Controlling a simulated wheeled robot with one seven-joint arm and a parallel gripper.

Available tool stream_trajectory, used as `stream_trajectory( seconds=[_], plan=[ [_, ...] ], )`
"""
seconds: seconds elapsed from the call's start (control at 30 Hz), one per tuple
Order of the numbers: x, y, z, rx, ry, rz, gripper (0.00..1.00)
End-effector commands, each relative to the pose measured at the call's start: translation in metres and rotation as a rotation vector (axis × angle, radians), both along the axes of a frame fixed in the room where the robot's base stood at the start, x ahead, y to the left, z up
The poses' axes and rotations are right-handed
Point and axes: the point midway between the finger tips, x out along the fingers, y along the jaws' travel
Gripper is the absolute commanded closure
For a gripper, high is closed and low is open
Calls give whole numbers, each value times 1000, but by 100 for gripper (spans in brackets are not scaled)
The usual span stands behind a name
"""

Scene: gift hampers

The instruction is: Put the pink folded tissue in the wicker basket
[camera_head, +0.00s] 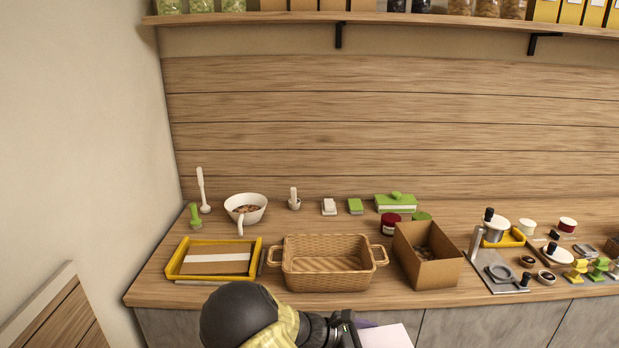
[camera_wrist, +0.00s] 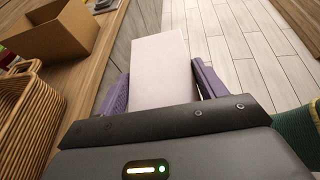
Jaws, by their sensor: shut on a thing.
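The pink folded tissue (camera_wrist: 160,70) is a pale pink block in the wrist view, held between the purple fingers of my gripper (camera_wrist: 158,88). My gripper is shut on it, with the floor beyond. In the head view the pale tissue (camera_head: 385,336) shows at the bottom edge, below the counter's front edge. The wicker basket (camera_head: 328,282) stands on the counter with a handle at each end, and its inside looks empty. In the wrist view the basket (camera_wrist: 28,120) is at the left edge. My gripper is apart from the basket, in front of the counter.
A cardboard box (camera_head: 437,272) with small things inside stands right of the basket. A yellow tray (camera_head: 250,268) with a brown item is on its left. A white bowl (camera_head: 245,204), a red jar (camera_head: 391,224) and a green box (camera_head: 396,203) stand behind. A shelf (camera_head: 400,19) runs above.

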Motion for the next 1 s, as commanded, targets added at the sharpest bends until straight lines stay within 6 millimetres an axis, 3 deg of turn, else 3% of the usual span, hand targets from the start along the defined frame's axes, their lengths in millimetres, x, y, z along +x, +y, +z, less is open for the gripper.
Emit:
stream_trajectory(
  seconds=[0.4, 0.73, 1.0],
  plan=[
    [-6, 4, -83, -9, 2, 181, 51],
    [-8, 13, -130, -9, 0, 353, 51],
    [-6, 16, -157, -5, -1, 499, 51]
  ],
)
